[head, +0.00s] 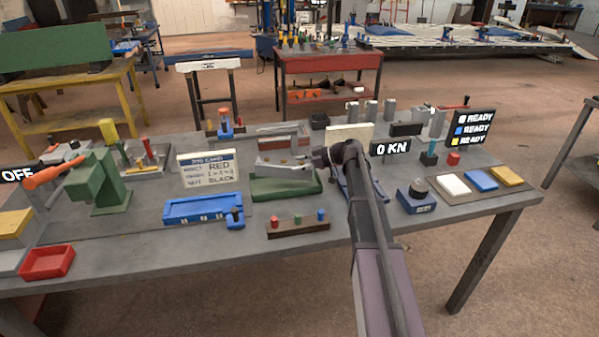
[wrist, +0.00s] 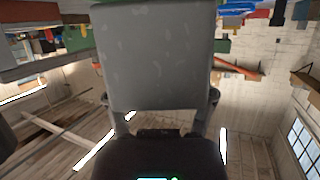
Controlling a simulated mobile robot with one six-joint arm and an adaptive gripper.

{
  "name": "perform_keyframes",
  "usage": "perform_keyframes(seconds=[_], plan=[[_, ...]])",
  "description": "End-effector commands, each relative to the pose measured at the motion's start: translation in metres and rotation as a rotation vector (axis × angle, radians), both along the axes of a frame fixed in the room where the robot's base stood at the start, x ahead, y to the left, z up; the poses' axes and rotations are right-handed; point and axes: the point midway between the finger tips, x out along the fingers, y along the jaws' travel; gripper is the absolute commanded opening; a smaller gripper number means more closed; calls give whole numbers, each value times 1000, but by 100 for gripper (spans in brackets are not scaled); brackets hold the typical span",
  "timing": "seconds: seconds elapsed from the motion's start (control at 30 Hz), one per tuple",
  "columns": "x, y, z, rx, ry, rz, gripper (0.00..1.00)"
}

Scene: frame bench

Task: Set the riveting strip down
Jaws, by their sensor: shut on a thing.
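In the wrist view my gripper (wrist: 162,116) is shut on a broad flat grey piece with pale specks, the riveting strip (wrist: 155,55), which fills the upper middle. In the head view my arm reaches over the bench and my gripper (head: 325,156) is near the right end of a green tray (head: 285,188); its fingers are mostly hidden by my own wrist. Grey metal strips (head: 284,166) show at the tray, left of my gripper. I cannot tell whether one of them is the held piece or whether it touches the tray.
On the grey bench (head: 130,250) stand a green press (head: 100,185), a job card (head: 208,170), a blue tray (head: 203,208), a block with coloured pegs (head: 298,225), a blue knob box (head: 416,200) and a 0 KN display (head: 391,149). The front left bench top is mostly clear.

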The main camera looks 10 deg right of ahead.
Motion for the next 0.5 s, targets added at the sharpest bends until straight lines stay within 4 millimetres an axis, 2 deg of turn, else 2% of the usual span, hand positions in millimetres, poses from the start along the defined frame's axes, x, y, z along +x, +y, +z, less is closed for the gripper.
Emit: perform_keyframes(seconds=[0.03,0.13,0.5], plan=[[0,0,-7,2,-1,0,10],[0,0,-12,2,-1,0,10],[0,0,-12,2,-1,-1,10]])
